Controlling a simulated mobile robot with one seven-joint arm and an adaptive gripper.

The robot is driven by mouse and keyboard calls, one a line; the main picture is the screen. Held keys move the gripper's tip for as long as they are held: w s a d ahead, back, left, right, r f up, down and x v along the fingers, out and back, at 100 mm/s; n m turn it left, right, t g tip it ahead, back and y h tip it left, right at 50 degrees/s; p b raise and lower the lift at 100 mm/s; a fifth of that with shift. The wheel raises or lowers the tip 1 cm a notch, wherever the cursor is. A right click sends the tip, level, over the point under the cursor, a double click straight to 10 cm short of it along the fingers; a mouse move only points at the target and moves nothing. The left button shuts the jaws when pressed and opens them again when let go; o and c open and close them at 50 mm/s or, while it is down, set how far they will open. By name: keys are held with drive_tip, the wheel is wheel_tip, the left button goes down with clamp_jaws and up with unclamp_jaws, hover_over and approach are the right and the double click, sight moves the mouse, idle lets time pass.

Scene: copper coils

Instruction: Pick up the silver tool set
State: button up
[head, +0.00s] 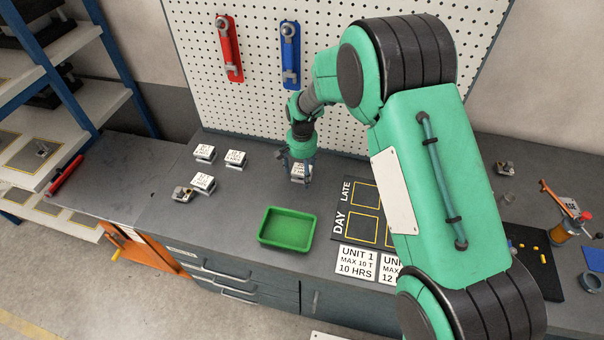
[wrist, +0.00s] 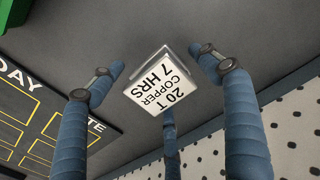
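I cannot single out a thing that is clearly a silver tool set. A small silver-grey metal piece (head: 183,194) lies on the grey counter at the left, and a similar one (head: 505,168) lies at the far right. My gripper (head: 297,180) points down over a small block with a white label (head: 300,170). In the wrist view this block (wrist: 165,80) reads "20 T COPPER 7 HRS". The blue fingers of my gripper (wrist: 160,70) are spread around it, with gaps showing on the sides. Part of the block is hidden by the fingers in the head view.
Several labelled blocks (head: 204,153) stand at the counter's left. A green tray (head: 287,228) is empty in front. A black day/late board (head: 352,219) is partly behind my arm. Red (head: 229,50) and blue (head: 290,55) holders with wrenches hang on the pegboard (head: 340,30).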

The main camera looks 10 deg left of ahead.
sight(302, 169)
drive_tip(key=c, duration=1.7)
drive_tip(key=shift+r, duration=0.2)
wheel_tip(302, 169, up, 10)
drive_tip(key=shift+f+p, duration=0.15)
drive_tip(key=shift+p, duration=0.75)
